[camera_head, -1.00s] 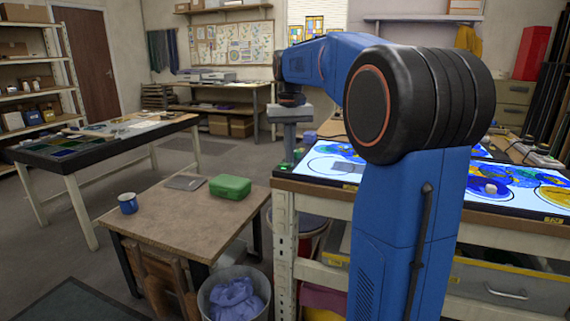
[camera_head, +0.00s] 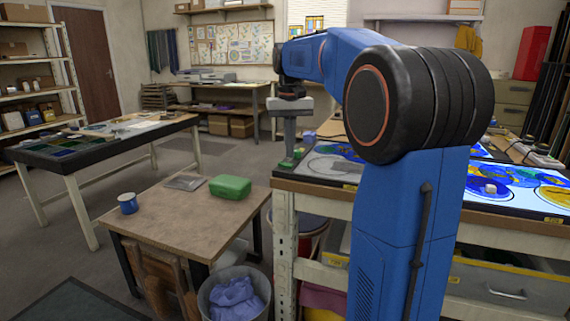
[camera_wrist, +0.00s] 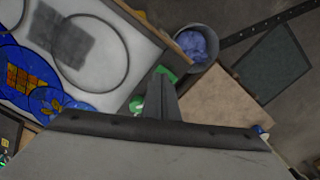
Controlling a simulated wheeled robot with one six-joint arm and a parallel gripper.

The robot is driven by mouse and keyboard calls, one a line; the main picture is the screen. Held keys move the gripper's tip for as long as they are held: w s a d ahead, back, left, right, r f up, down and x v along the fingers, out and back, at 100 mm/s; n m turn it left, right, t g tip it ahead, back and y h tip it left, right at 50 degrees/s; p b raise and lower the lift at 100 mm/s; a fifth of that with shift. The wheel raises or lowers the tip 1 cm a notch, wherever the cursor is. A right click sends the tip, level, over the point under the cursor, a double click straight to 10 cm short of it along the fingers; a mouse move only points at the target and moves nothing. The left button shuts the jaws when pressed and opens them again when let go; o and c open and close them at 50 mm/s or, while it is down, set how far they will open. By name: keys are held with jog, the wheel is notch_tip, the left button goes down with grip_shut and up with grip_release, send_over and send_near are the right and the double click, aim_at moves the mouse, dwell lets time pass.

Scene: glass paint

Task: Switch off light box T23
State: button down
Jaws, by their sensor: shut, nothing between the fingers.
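The near-left light box (camera_head: 318,170) lies on the bench. Its panel looks dull grey, with painted circles and blue and yellow glass; it also shows pale and unlit in the wrist view (camera_wrist: 110,95). I cannot read its label. My gripper (camera_head: 288,152) is shut and empty, pointing down at the bench's left end beside this box. Small green parts (camera_head: 287,164) lie right by the fingertips; whether the fingers touch them I cannot tell. In the wrist view the gripper (camera_wrist: 162,76) is beside the panel's edge, hiding what is below.
A second light box (camera_head: 510,205) at the right glows white; its label is too small to read. A low table (camera_head: 160,225) holds a green box (camera_head: 230,187) and a blue mug (camera_head: 128,203). A bin (camera_head: 236,296) stands below. My arm hides the bench's middle.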

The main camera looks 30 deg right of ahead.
aim_at(290, 164)
notch_tip(290, 164, up, 5)
jog(key=shift+f, duration=0.2)
dwell(0.5)
dwell(0.3)
jog(key=s+a+f+n+t, duration=0.1)
jog(key=s+a+f, duration=0.35)
jog(key=s, duration=0.25)
jog(key=s+a+f+n+t, duration=0.1)
jog(key=s+a+f, duration=0.2)
jog(key=s+a, duration=0.4)
jog(key=s+a+f+n+t, duration=0.2)
jog(key=s+a+f, duration=0.2)
jog(key=s+f, duration=1.2)
jog(key=shift+a+f+t, duration=0.15)
jog(key=shift+f+t, duration=0.25)
jog(key=shift+f, duration=0.1)
